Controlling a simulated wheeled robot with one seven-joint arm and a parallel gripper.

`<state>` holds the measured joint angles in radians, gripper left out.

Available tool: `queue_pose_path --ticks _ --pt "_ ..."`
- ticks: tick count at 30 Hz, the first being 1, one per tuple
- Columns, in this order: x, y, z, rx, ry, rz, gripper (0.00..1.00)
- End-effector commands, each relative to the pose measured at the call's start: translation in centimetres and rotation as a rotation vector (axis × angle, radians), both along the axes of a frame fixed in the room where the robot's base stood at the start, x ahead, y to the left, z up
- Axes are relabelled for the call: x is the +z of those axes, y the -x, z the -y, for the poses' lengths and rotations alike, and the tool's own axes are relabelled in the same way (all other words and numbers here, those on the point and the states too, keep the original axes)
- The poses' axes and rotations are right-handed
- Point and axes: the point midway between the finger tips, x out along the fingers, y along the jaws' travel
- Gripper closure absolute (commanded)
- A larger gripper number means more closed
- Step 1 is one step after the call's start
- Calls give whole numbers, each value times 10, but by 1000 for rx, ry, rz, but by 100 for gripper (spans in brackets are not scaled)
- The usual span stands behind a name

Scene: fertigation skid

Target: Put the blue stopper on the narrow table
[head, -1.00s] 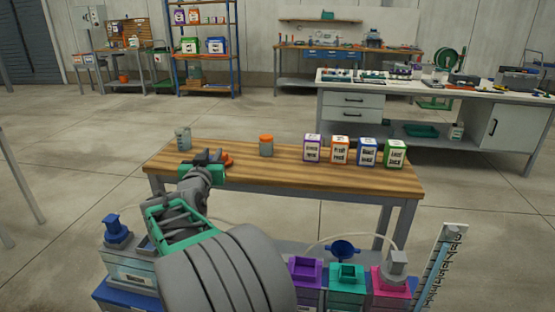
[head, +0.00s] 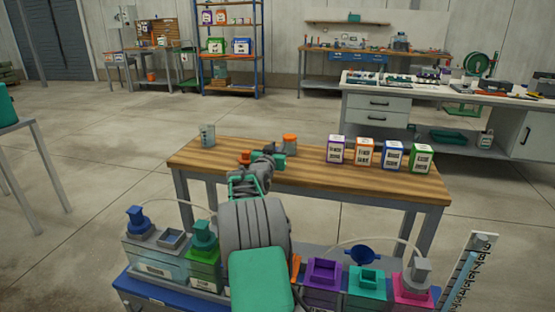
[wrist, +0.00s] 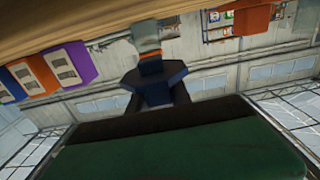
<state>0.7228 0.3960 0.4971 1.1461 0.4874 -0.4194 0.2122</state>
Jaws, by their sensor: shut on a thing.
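My gripper (head: 268,162) is over the wooden-topped table (head: 310,177) in the head view, near its left-middle part. In the wrist view my gripper's dark fingers are shut on a dark blue piece (wrist: 155,80) with a wide flange, which looks like the blue stopper. In the head view the held piece is small and mostly hidden by the arm. Contact with the tabletop cannot be told. Another blue capped piece (head: 135,216) stands on the left tank of the skid in front.
On the wooden table are a grey cup (head: 207,135), an orange-lidded jar (head: 290,143), an orange thing (head: 245,157) beside my gripper, and several labelled boxes (head: 365,152) at right. The skid with a green stopper (head: 203,236) and a blue funnel (head: 363,256) lies in front.

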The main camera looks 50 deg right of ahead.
Motion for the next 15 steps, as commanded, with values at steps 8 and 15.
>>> queue_pose_path --ticks 8,15 --pt "-35 -7 9 1 -1 0 100" --pt "-42 -7 9 1 1 2 100"
